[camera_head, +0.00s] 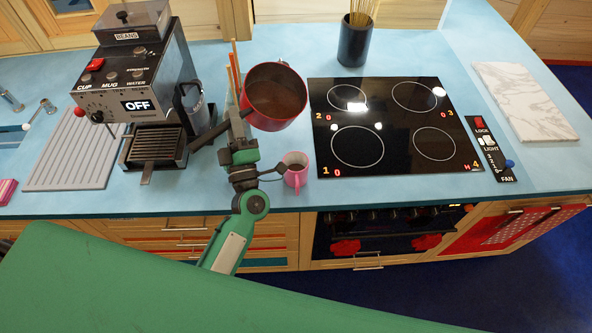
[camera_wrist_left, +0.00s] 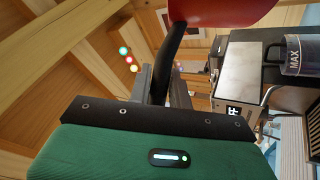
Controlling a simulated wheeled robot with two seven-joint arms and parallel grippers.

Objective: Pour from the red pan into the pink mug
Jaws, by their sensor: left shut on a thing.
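The red pan (camera_head: 299,113) has a dark brown inside and is held above the counter, behind and left of the pink mug. Its dark handle (camera_head: 207,137) points to the lower left. My left gripper (camera_head: 236,124) is shut on this handle. In the left wrist view the red pan (camera_wrist_left: 225,10) shows at the top, with its dark handle (camera_wrist_left: 170,65) running down to the fingers. The pink mug (camera_head: 296,176) stands upright on the counter near its front edge, in front of the pan and right of my left wrist. My right gripper is not in view.
A coffee machine (camera_head: 134,70) stands left of the pan, with a grey drainer (camera_head: 75,160) beside it. A black hob (camera_head: 390,165) lies to the right. A dark holder with thin sticks (camera_head: 354,44) stands at the back. A marble board (camera_head: 525,100) lies at far right.

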